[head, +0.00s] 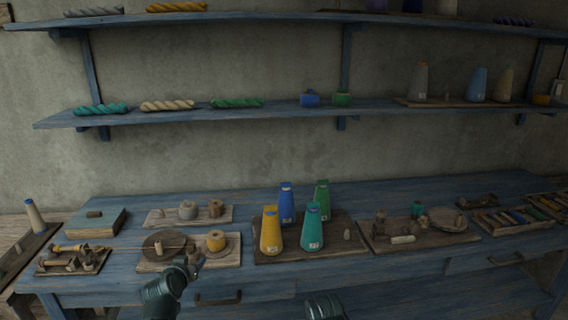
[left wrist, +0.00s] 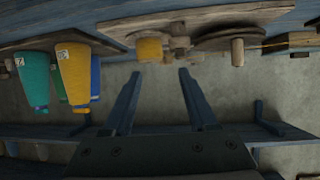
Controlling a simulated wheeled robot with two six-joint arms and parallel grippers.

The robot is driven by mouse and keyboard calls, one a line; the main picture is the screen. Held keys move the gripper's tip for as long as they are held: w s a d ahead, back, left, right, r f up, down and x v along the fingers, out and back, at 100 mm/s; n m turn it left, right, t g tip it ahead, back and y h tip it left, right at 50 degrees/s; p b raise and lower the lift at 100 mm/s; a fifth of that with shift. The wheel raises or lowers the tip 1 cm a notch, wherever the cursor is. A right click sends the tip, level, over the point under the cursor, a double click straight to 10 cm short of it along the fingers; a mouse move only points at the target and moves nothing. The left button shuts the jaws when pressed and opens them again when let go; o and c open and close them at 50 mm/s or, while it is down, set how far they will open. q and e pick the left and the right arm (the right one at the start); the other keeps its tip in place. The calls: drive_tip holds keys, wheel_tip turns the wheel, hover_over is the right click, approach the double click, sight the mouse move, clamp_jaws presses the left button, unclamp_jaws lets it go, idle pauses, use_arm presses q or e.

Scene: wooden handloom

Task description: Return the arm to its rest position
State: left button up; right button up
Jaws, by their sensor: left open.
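My left gripper (head: 192,262) is at the front of the blue table, in front of the board with the yellow spool (head: 216,241). In the left wrist view its two fingers (left wrist: 158,74) stand apart with nothing between them. The yellow spool (left wrist: 149,50) shows beyond the fingertips, apart from them. A part of my right arm shows at the bottom of the head view, but its gripper is not seen.
Yellow (head: 271,233), teal (head: 312,230), blue (head: 287,203) and green (head: 322,200) cones stand on a board right of the gripper. A round wooden disc (head: 160,243) lies left of the spool. Shelves (head: 200,117) hang behind the table (head: 140,205).

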use_arm(q)
drive_tip(key=s+d+f+m+g+h+p, duration=0.1)
drive_tip(key=s+d+f+m+g+p, duration=0.15)
drive_tip(key=s+d+g, duration=0.65)
drive_tip(key=s+d+f+m+h+p, duration=0.15)
drive_tip(key=d+p, duration=0.25)
drive_tip(key=d, duration=1.1)
drive_tip(key=s+d+r+m+g+y+p, duration=0.1)
drive_tip(key=s+d+g+y+p, duration=0.1)
drive_tip(key=s, duration=0.8)
drive_tip(key=shift+s+d+r+g, duration=0.25)
drive_tip(key=shift+s+d+g, duration=0.15)
drive_tip(key=shift+d+g, duration=0.55)
